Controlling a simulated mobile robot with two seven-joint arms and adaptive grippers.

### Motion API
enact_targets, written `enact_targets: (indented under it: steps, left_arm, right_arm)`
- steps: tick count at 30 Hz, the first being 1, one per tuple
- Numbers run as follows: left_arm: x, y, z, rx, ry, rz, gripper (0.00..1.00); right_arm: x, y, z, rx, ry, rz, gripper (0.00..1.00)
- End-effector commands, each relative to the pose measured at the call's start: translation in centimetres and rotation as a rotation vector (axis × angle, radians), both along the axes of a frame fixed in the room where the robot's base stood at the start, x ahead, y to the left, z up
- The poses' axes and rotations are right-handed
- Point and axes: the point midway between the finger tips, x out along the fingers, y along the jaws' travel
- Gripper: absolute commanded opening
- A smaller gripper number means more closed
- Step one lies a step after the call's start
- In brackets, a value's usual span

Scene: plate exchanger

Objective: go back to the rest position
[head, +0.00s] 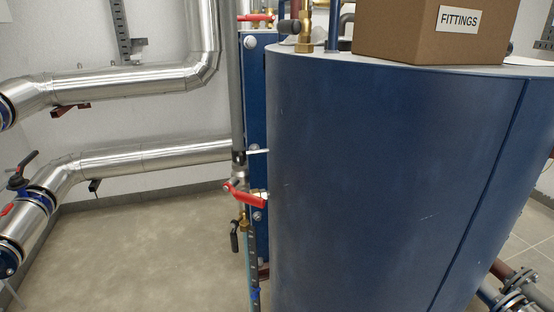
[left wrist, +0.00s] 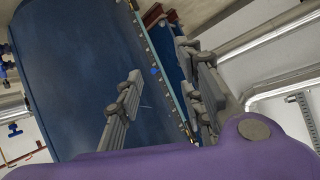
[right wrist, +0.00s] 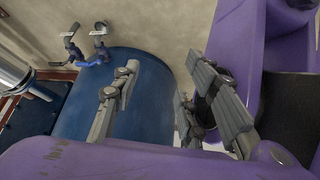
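My left gripper (left wrist: 160,62) shows in the left wrist view with its two grey fingers spread and nothing between them. My right gripper (right wrist: 163,68) shows in the right wrist view, also with fingers apart and empty. Neither gripper shows in the head view. A large blue cylindrical tank (head: 390,180) fills the right half of the head view. It also lies beyond the fingers in the left wrist view (left wrist: 75,80) and the right wrist view (right wrist: 150,85). I cannot tell how far the fingers are from it.
A cardboard box labelled FITTINGS (head: 430,35) stands on the tank. A narrow blue unit (head: 257,90) and a red-handled valve (head: 245,195) are left of the tank. Silver pipes (head: 150,158) run along the wall. The floor (head: 150,250) at left is clear.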

Motion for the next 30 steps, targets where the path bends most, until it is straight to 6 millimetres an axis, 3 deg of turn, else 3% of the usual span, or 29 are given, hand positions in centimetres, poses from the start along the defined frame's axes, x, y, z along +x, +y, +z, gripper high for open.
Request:
enact_targets:
  steps: [1, 6, 15, 16, 21, 30]
  left_arm:
    - [-3.8, 0.0, -2.2, -0.041, 0.083, 0.042, 0.35]
    - [-14.6, -0.2, -6.5, -0.125, 0.291, 0.159, 0.35]
    - [-29.4, 0.8, -9.0, -0.139, 0.527, 0.309, 0.35]
    - [-30.1, 1.0, -8.6, -0.135, 0.536, 0.31, 0.35]
    - [-29.4, 0.7, -4.6, -0.141, 0.513, 0.303, 0.35]
    - [-29.3, 0.5, 2.6, -0.149, 0.496, 0.298, 0.35]
  right_arm:
    - [0.0, 0.0, 0.0, 0.0, 0.0, 0.0, 0.4]
    - [0.0, 0.0, 0.0, -0.001, 0.0, 0.001, 0.4]
    - [0.0, 0.0, 0.0, -0.001, 0.0, 0.001, 0.4]
    - [0.3, 0.0, 0.5, 0.0, -0.006, 0.001, 0.4]
    - [1.1, 0.2, 4.7, 0.004, -0.036, 0.002, 0.4]
    - [0.3, 0.3, 11.8, 0.008, -0.036, -0.004, 0.4]
